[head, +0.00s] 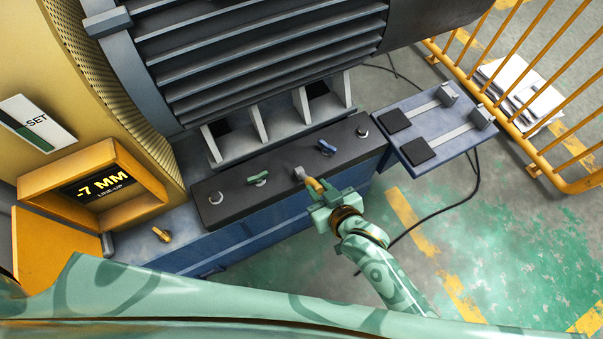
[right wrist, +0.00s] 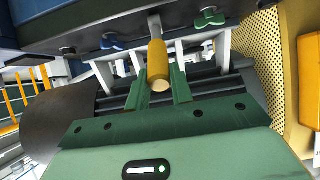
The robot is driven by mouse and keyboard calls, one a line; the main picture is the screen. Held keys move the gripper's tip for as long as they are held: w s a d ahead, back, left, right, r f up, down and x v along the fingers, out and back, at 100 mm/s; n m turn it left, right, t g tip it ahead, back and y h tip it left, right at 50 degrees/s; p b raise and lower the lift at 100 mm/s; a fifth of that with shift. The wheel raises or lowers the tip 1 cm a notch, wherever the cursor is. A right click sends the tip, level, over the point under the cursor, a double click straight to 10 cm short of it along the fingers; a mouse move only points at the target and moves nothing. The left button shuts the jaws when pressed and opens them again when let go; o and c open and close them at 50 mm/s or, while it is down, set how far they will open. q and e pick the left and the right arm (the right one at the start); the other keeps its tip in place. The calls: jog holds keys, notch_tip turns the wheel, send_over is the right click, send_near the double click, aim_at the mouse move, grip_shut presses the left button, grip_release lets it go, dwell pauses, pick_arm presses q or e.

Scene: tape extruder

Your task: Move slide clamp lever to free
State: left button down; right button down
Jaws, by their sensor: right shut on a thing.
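The slide clamp lever, a grey arm with a yellow grip (head: 313,184), stands out from the dark panel on the machine's front. It also shows in the right wrist view (right wrist: 158,62), where the yellow grip lies between the two green fingers. My right gripper (head: 320,194) is shut on this yellow grip; its fingers also show in the wrist view (right wrist: 160,88). The fingers hide part of the grip in the head view. My left gripper is not in view.
The dark panel (head: 235,182) also bears a green knob (head: 259,179) and a blue knob (head: 326,147). A display box (head: 147,190) reads "-7 MM LINE-UP". A blue side plate (head: 440,150) with two slides is at right. Yellow railing (head: 545,75) stands beyond; green floor (head: 500,250) is clear.

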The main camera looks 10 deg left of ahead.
jog(key=shift+s+f, duration=0.1)
pick_arm(q)
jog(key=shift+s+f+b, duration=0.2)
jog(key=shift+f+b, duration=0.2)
jog(key=shift+b, duration=0.05)
pick_arm(e)
jog(key=shift+s+d+f, duration=0.25)
jog(key=shift+s+f, duration=0.05)
jog(key=shift+f, duration=0.25)
jog(key=shift+s+d+f, duration=0.3)
jog(key=shift+s+f, duration=0.05)
jog(key=shift+f, duration=0.25)
jog(key=shift+s+d+f, duration=0.25)
jog(key=shift+s+f, duration=0.05)
jog(key=shift+f, duration=0.25)
